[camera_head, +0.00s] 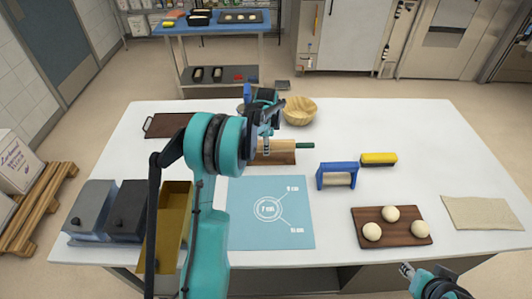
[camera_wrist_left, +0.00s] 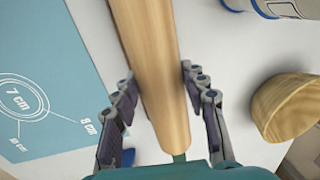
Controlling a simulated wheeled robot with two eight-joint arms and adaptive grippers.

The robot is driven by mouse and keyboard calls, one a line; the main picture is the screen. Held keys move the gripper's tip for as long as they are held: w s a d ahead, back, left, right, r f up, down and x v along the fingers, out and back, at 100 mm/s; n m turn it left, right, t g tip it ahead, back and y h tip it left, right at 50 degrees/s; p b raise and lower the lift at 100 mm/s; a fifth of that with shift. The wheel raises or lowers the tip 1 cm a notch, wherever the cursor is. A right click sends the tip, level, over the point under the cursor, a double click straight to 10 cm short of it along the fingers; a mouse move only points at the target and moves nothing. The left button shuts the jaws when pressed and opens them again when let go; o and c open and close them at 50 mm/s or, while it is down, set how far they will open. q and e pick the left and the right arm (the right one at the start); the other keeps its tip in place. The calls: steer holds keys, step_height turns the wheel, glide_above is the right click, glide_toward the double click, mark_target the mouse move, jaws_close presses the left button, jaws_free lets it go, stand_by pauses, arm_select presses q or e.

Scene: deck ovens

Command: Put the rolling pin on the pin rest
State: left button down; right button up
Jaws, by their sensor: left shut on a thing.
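The rolling pin (camera_head: 277,146), pale wood with a green handle, lies across the picture behind the blue mat. My left gripper (camera_head: 265,125) is shut on it from above. In the left wrist view, the pin (camera_wrist_left: 152,60) runs between the two fingers of the left gripper (camera_wrist_left: 160,100). A dark brown wooden piece, which looks like the pin rest (camera_head: 284,158), shows just below the pin in the head view. I cannot tell whether the pin touches it. My left arm hides part of this area. My right gripper (camera_head: 406,269) is at the bottom right, away from the pin; its jaws are too small to read.
A wooden bowl (camera_head: 299,110) stands behind the pin. The blue mat (camera_head: 290,225) lies in front.

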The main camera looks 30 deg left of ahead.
arm_select(q)
step_height(320, 180, down, 4)
steer(key=shift+f+b, duration=0.1)
steer(key=shift+b, duration=0.45)
steer(key=c, duration=0.8)
jaws_free()
steer(key=shift+c, duration=0.2)
